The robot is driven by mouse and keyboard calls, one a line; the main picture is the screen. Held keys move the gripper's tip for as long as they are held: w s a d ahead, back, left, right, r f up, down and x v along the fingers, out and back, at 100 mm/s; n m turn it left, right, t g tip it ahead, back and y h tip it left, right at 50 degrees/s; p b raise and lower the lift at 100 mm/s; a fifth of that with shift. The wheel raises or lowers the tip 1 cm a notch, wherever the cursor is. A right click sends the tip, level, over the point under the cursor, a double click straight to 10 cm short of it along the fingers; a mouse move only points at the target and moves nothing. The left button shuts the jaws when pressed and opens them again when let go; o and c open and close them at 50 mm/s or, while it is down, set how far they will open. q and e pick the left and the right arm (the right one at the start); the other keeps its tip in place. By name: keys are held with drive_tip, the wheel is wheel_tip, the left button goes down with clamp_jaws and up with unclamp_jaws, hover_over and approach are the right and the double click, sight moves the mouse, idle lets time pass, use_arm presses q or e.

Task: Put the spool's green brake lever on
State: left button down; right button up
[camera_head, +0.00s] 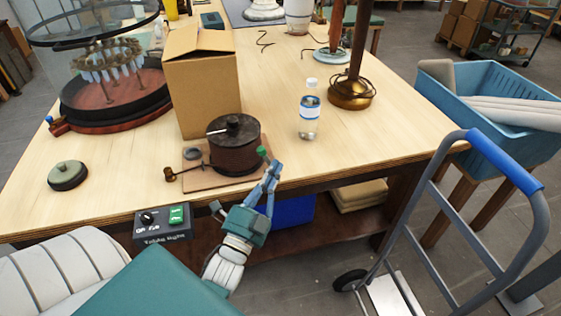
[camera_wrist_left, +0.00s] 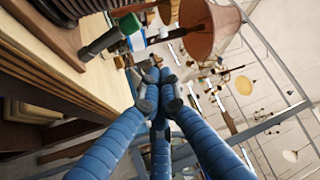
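The dark brown spool (camera_head: 234,150) stands on a wooden board near the table's front edge in the head view. Its green-tipped brake lever (camera_head: 262,151) sticks out at the spool's right side. In the left wrist view the green tip (camera_wrist_left: 129,24) shows at upper left, on a dark rod. My left gripper (camera_head: 272,170) is just below and right of the lever tip in the head view. Its blue fingers (camera_wrist_left: 157,82) come together at their tips in the wrist view with nothing visible between them. They appear apart from the lever. My right gripper is in neither view.
A clear bottle (camera_head: 309,112) and a brass lamp base (camera_head: 351,92) stand right of the spool. A cardboard box (camera_head: 202,85) stands behind it. A switch box (camera_head: 163,222) is at the table's front edge. A hand truck (camera_head: 430,225) stands at right.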

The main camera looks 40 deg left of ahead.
use_arm(q)
drive_tip(key=shift+b+v, duration=0.4)
drive_tip(key=shift+v, duration=1.95)
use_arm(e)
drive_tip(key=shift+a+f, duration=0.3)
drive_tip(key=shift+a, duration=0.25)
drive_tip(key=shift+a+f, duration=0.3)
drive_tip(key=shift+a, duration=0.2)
use_arm(q)
drive_tip(key=shift+a, duration=0.15)
